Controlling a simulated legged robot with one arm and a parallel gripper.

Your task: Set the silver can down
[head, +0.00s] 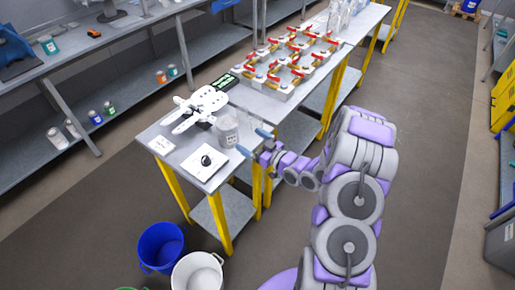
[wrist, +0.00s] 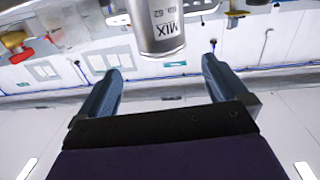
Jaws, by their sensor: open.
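The silver can (head: 228,130) stands upright on the grey table with yellow legs (head: 152,137), near its right edge. In the wrist view, the can (wrist: 160,28) shows a label reading MIX and is cut off by the top edge. My gripper (head: 255,142) is beside the can, on its right in the head view. Its two blue fingers are spread apart. In the wrist view, my gripper (wrist: 162,68) is open and empty, with the can just beyond the fingertips and roughly centred between them.
A white device (head: 200,105) stands behind the can. A white scale-like plate with a black knob (head: 206,161) lies at the table's front. Red-handled valves (head: 290,60) fill the far part. Blue (head: 161,247) and white (head: 197,272) buckets stand on the floor in front.

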